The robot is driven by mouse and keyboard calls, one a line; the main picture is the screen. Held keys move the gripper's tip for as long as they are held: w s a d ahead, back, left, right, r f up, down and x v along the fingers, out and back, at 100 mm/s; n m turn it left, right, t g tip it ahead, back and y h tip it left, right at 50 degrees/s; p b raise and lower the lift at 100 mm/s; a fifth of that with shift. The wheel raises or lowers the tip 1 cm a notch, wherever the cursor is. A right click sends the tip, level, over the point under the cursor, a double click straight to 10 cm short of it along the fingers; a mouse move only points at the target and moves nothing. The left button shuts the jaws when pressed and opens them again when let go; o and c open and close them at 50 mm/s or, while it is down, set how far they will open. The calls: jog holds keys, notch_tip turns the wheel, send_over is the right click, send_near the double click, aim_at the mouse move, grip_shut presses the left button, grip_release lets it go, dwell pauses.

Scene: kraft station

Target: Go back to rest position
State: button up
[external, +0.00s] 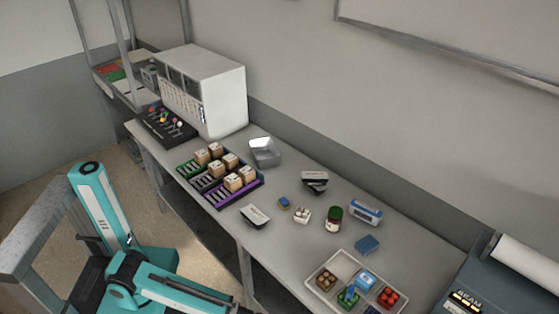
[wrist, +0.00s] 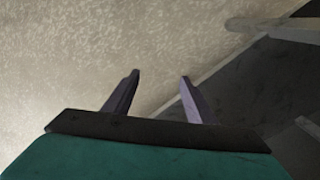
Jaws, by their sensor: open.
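My gripper (wrist: 160,82) shows in the wrist view with its two fingers apart and nothing between them. It points down over the speckled beige floor (wrist: 90,40), beside a dark surface on the right. In the external view my teal arm is folded at the lower left, off the front edge of the table (external: 285,250). The gripper itself cannot be made out there.
The table holds a tray with coloured compartments (external: 258,188) carrying several wooden blocks, a white cabinet (external: 225,95), a metal bin (external: 264,152), a jar (external: 333,218), a blue-and-white can (external: 366,211) and a divided tray (external: 318,291). A grey machine (external: 500,285) stands at the right.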

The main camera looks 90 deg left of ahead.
jog(key=s+a+f+g+p, duration=0.1)
jog(key=s+f+g+p, duration=0.1)
jog(key=s, duration=0.9)
jog(key=s+a+f+g+p, duration=0.2)
jog(key=s+f, duration=0.3)
jog(key=s, duration=0.6)
jog(key=shift+s+a+n+g+h, duration=0.3)
jog(key=shift+s+n+g+h, duration=0.1)
jog(key=shift+g, duration=0.4)
